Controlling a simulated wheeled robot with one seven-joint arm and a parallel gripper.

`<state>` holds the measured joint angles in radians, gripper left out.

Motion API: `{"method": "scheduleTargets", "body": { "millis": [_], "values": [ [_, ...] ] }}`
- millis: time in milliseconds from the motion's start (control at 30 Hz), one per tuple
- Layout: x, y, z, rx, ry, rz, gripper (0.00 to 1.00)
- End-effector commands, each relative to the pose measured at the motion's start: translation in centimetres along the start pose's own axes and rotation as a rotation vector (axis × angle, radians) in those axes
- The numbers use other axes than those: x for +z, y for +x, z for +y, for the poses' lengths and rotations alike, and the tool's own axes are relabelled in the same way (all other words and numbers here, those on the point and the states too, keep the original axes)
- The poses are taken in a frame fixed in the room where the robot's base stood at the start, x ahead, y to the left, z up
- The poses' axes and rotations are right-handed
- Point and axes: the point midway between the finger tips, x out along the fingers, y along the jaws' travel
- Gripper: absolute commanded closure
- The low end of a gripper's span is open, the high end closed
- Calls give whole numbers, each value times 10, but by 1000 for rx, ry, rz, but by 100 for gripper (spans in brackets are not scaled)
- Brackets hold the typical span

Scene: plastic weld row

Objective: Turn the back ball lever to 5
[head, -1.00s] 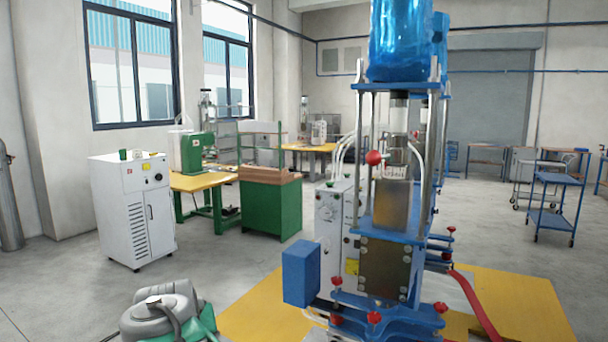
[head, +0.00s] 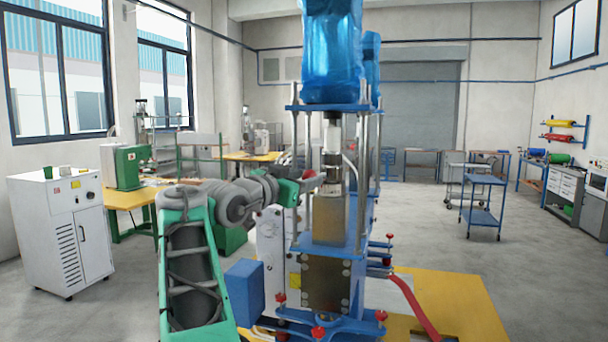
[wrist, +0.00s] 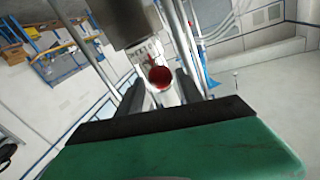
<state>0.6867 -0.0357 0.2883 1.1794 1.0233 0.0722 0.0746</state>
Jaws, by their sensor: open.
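A red ball (wrist: 160,77), the knob of a lever, shows in the wrist view in front of a pale plate with small dark marks (wrist: 147,50). The marks are too small to read. My gripper (wrist: 161,84) is open, with one dark finger on each side of the ball in the picture. I cannot tell whether the fingers touch it. In the head view my gripper (head: 313,181) reaches the left side of the blue press (head: 329,238), near its upper metal block. The ball is mostly hidden there, and I cannot tell which setting it points to.
The press's blue-wrapped top (head: 332,50) and upright rods stand close to my gripper. A second blue-wrapped top (head: 371,65) shows behind. A white cabinet (head: 62,230) stands at the left, a blue trolley (head: 482,205) at the right. Floor between press and trolley is clear.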

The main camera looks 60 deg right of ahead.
Motion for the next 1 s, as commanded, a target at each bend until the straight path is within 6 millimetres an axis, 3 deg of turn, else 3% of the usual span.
{"method": "scheduleTargets", "body": {
  "millis": [267, 767, 1000],
  "values": [
    [1, 3, 0, -1, 0, -1, 58],
    [1, 2, 0, -1, 0, -1, 98],
    [1, 2, 0, -1, 0, -1, 100]
  ]
}}
